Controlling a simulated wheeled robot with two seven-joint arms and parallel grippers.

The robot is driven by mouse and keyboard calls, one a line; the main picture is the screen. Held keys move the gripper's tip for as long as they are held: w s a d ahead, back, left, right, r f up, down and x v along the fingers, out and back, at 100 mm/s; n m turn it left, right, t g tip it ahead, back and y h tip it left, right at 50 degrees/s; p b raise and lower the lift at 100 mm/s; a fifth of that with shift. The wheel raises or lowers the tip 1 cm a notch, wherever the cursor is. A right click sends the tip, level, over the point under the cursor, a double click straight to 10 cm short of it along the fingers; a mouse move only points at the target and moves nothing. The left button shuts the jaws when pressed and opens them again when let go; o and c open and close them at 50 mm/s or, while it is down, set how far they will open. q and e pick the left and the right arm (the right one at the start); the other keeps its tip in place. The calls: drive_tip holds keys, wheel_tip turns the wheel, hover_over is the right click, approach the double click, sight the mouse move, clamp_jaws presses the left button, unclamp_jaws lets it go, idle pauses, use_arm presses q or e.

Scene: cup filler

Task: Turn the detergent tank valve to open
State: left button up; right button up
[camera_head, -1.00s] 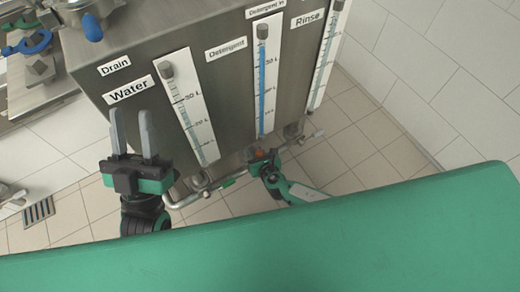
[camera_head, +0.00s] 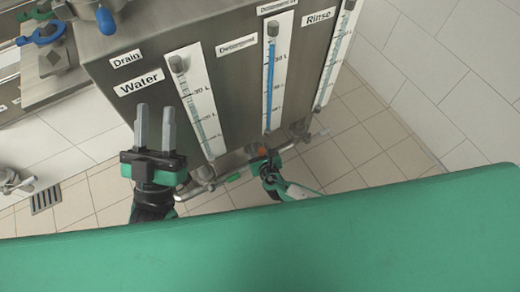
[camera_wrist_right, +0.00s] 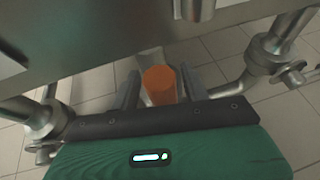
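An orange valve handle (camera_wrist_right: 160,85) stands on the pipework below the tank. In the head view only a small bit of orange (camera_head: 262,151) shows, below the Detergent gauge (camera_head: 273,85). My right gripper (camera_wrist_right: 160,88) has its two fingers apart, one on each side of the handle, with a visible gap on both sides. In the head view my right gripper (camera_head: 268,163) is small and partly hidden by its own links. My left gripper (camera_head: 155,112) is open and empty, fingers pointing up, in front of the tank's Water side.
The steel tank (camera_head: 140,50) carries Water, Detergent and Rinse gauges. Pipes (camera_wrist_right: 275,50) with fittings flank the right gripper on both sides. A blue valve handle (camera_head: 106,20) is at the top left. The tiled floor (camera_head: 350,140) is clear to the right.

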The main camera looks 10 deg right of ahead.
idle(0.3)
drive_tip(key=shift+s+d+r, duration=0.1)
drive_tip(key=shift+s+r, duration=0.05)
drive_tip(key=shift+s, duration=0.1)
use_arm(q)
drive_tip(key=s+d+f+g+p, duration=0.2)
drive_tip(key=f+g, duration=0.3)
drive_tip(key=f, duration=0.3)
drive_tip(key=s+d+f+g+y+p, duration=0.1)
drive_tip(key=s+d+f+g+p, duration=0.1)
drive_tip(key=f+g, duration=0.4)
wheel_tip(320, 180, down, 4)
drive_tip(key=shift+d+r, duration=0.25)
drive_tip(key=shift+d, duration=0.15)
use_arm(e)
drive_tip(key=v, duration=1.3)
use_arm(q)
drive_tip(key=shift+w, duration=0.1)
use_arm(e)
drive_tip(key=shift+s, duration=0.1)
